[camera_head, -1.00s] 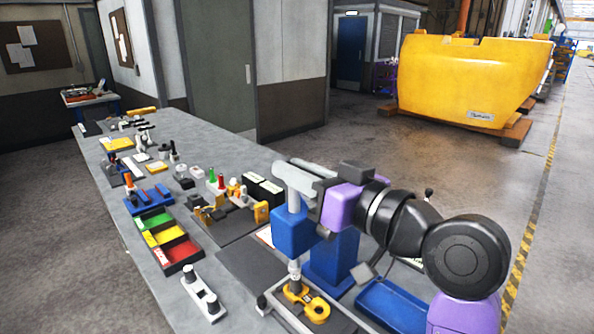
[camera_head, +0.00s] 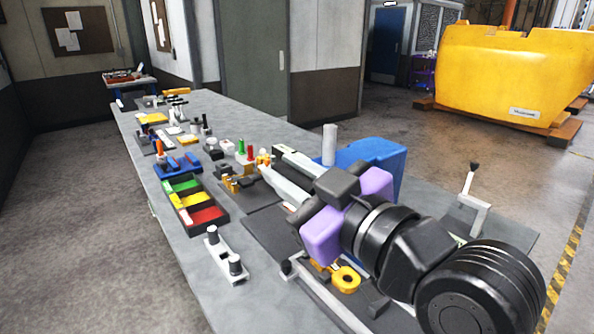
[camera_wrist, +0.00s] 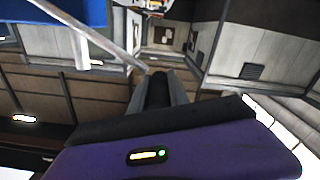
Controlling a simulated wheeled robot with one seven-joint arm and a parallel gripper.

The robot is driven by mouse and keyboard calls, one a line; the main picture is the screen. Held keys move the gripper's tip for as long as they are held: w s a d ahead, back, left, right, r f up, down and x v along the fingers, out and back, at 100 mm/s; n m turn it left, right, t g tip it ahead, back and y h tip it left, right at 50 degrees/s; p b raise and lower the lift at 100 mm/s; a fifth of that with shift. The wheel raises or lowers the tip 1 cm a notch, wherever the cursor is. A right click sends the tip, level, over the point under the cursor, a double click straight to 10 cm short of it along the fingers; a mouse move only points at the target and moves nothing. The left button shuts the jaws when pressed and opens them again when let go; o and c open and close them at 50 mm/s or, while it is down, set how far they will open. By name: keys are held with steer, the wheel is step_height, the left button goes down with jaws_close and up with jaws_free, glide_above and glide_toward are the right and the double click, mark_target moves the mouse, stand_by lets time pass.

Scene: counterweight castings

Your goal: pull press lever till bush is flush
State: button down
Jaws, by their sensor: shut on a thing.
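The blue press (camera_head: 378,156) stands behind my gripper, with a pale upright post (camera_head: 330,143) at its top. A yellow part with a round eye (camera_head: 346,279) sits low at the press, partly covered by my gripper. The bush and whether it is flush are hidden. My gripper (camera_head: 267,160) reaches across the press front with two long grey fingers. In the wrist view its fingertips (camera_wrist: 157,78) are closed around a dark piece. A grey rod (camera_wrist: 112,45), seemingly the press lever, runs from beside the blue press to the fingertips. Its held end is mostly hidden.
A grey bar with a black knob (camera_head: 287,268) lies at the near side. A black-knobbed lever (camera_head: 473,183) stands at right. A tray with green, yellow and red compartments (camera_head: 221,222) and a grey stand with black pegs (camera_head: 226,262) lie left on the crowded bench.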

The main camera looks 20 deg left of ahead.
steer(key=shift+f, duration=0.9)
steer(key=shift+a, duration=0.1)
steer(key=c, duration=1.3)
jaws_free()
steer(key=shift+s, duration=0.1)
steer(key=shift+o, duration=0.2)
steer(key=shift+d, duration=0.35)
steer(key=r+b+v, duration=0.1)
steer(key=v, duration=0.6)
steer(key=shift+s+n, duration=0.3)
steer(key=shift+s, duration=0.2)
